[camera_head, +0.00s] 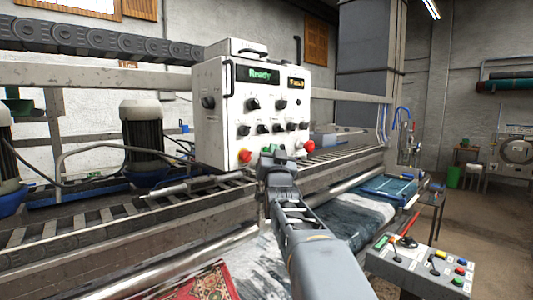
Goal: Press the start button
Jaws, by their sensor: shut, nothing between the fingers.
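The white control panel (216,120) stands upright at the middle of the view, with a green "Ready" display (260,75) at its top. Along its lower edge are a red button (245,156), a green button (266,149) and a red mushroom-shaped button (309,146). No start label is readable. My gripper (266,159) is shut and empty, with its tip just below the green button in the picture. It hides part of the panel's lower edge, and I cannot tell whether it touches the button.
Several black knobs (253,104) cover the panel's face. A second grey control box (420,268) with small coloured buttons stands at the lower right. The scrubber's rails and rollers (100,225) run below the panel. A red patterned rug (195,284) lies at the front.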

